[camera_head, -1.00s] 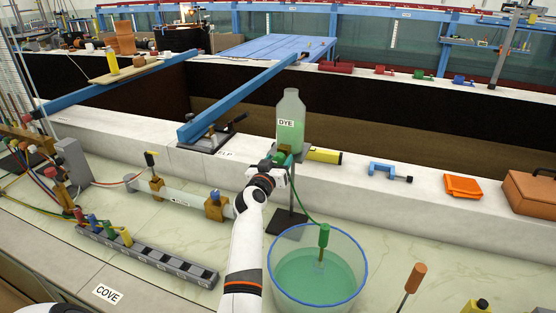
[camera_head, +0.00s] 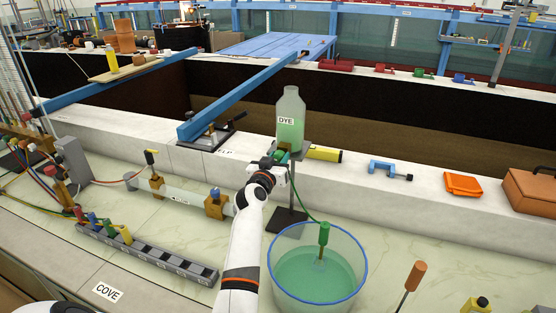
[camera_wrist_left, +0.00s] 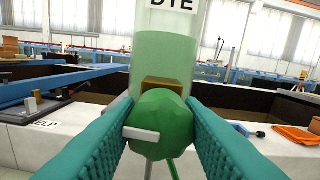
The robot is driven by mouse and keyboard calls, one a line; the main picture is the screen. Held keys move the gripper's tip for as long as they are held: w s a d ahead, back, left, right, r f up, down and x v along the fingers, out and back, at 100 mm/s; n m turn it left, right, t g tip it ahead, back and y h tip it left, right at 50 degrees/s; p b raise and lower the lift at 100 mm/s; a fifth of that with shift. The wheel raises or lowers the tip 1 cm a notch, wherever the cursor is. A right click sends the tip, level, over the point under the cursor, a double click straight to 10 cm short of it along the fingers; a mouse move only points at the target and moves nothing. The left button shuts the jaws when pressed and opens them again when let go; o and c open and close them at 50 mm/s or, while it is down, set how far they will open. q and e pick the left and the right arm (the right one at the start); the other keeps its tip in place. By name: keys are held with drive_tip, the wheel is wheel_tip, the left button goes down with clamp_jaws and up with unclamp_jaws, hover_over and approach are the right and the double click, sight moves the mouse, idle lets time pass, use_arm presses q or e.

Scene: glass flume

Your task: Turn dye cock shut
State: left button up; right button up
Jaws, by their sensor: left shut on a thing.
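The dye bottle (camera_head: 290,118), labelled DYE and holding pale green liquid, stands on a small stand above the counter. Below it is the dye cock, a green knob (camera_wrist_left: 160,122) with a brass body (camera_wrist_left: 163,85) behind it in the left wrist view. A pale bar sticks out to the left across the knob. My left gripper (camera_head: 284,158) is at the cock under the bottle. In the left wrist view its two teal fingers (camera_wrist_left: 160,125) are shut on the green knob, one each side. My right gripper is not in view.
A clear blue-rimmed tub (camera_head: 318,272) of green liquid stands below, with a green-handled tool and thin green tube in it.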

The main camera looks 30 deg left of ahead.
use_arm(q)
drive_tip(key=m, duration=0.4)
drive_tip(key=shift+b, duration=0.3)
drive_tip(key=m, duration=0.4)
drive_tip(key=shift+m, duration=0.3)
drive_tip(key=m, duration=0.4)
drive_tip(key=shift+m, duration=0.3)
drive_tip(key=shift+f+m+p, duration=0.1)
drive_tip(key=shift+m+p, duration=0.2)
drive_tip(key=shift+m, duration=1.7)
drive_tip(key=o, duration=1)
drive_tip(key=shift+s, duration=0.1)
